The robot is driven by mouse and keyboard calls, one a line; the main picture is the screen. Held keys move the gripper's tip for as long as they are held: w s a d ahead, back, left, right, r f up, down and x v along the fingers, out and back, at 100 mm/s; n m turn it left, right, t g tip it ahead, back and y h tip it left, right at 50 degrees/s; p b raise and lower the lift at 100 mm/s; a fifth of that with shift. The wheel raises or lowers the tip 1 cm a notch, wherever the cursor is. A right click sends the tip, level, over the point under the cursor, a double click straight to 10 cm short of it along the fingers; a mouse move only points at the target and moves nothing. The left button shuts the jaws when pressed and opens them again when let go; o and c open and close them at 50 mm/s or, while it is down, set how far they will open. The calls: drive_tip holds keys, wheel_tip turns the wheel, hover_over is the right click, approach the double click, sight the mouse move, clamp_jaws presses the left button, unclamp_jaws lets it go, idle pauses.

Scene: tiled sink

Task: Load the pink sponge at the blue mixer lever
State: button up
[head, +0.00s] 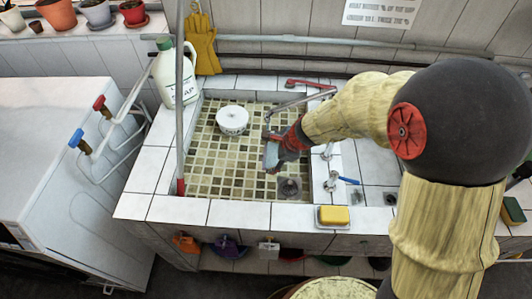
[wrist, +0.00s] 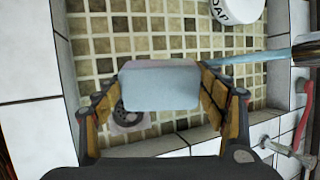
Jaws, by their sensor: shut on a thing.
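My gripper (head: 275,151) is over the tiled sink basin, shut on a pale blue block (wrist: 159,86). The block sits between both fingers in the wrist view and shows as a small pale patch in the head view (head: 270,156). The blue mixer lever (head: 348,181) is on the sink's right ledge, right of and nearer than my gripper. A yellow sponge (head: 334,215) lies on a white dish at the front right ledge.
A white round tub (head: 232,120) stands in the basin; the drain (head: 289,188) is at its front right. A soap jug (head: 179,75) stands back left. A vertical pipe (head: 180,110) rises along the basin's left side.

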drive_tip(key=s+d+b, duration=0.1)
drive_tip(key=s+d, duration=0.2)
drive_tip(key=shift+s+d, duration=0.25)
idle(1.4)
drive_tip(key=s+d+r+p, duration=0.2)
drive_tip(key=s+d+r, duration=0.1)
drive_tip(key=r, duration=0.1)
drive_tip(key=shift+s+d+p, duration=0.25)
drive_tip(key=shift+p, duration=0.05)
idle(0.9)
